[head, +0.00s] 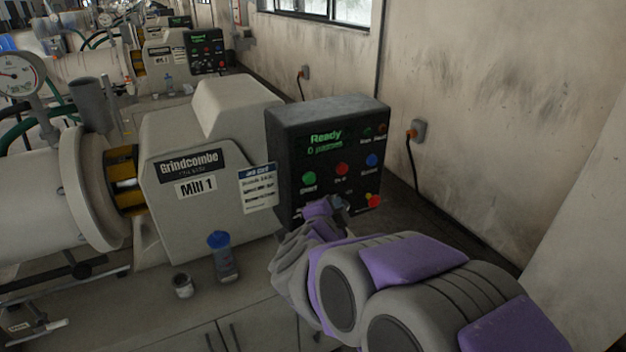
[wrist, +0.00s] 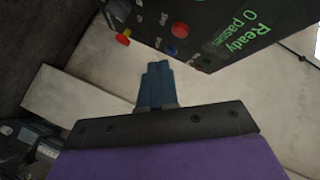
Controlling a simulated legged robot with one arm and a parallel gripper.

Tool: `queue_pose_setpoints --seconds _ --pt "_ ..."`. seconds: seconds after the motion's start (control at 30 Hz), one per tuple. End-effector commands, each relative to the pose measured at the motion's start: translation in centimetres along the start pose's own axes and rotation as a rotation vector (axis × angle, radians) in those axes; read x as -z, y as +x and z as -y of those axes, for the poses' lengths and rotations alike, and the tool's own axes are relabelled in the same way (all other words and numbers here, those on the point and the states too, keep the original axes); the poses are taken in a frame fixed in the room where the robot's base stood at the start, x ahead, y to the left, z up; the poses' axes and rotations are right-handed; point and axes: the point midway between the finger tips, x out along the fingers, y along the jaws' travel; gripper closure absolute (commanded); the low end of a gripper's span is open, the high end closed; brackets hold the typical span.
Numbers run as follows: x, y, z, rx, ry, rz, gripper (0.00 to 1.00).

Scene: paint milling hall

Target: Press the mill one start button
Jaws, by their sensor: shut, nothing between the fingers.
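The mill one control panel (head: 290,140) is a dark box whose display reads "Ready 0 passes". Its green button (head: 309,179) is at the left of the button row, with a small label below it. A red button (head: 342,169) and a blue button (head: 372,160) sit to its right. My gripper (head: 330,207) is shut and empty, low in front of the panel, below the green button. In the wrist view the shut fingers (wrist: 157,80) point towards the panel (wrist: 215,25), which appears tilted.
A red and yellow knob (head: 373,201) sits at the panel's lower right, near my gripper. The Mill 1 housing (head: 205,140) stands left of the panel. A blue-capped bottle (head: 224,257) and a small cup (head: 182,286) stand on the bench in front. A wall is at right.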

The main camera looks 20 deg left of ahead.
Motion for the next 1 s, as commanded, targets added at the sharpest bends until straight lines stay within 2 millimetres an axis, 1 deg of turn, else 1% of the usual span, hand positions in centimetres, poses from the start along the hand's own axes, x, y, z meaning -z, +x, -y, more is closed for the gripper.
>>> queue_pose_setpoints --seconds 0.3,0.6,0.8,1.0 --pt "-1.8 2.4 1.9 0.0 -0.003 -0.001 1.0" --pt "-3.1 4.8 3.7 0.001 0.002 0.001 1.0" --pt "-3.9 5.5 4.2 0.002 0.002 0.0 1.0" --pt "-4.1 5.6 4.2 0.002 0.001 0.0 1.0"
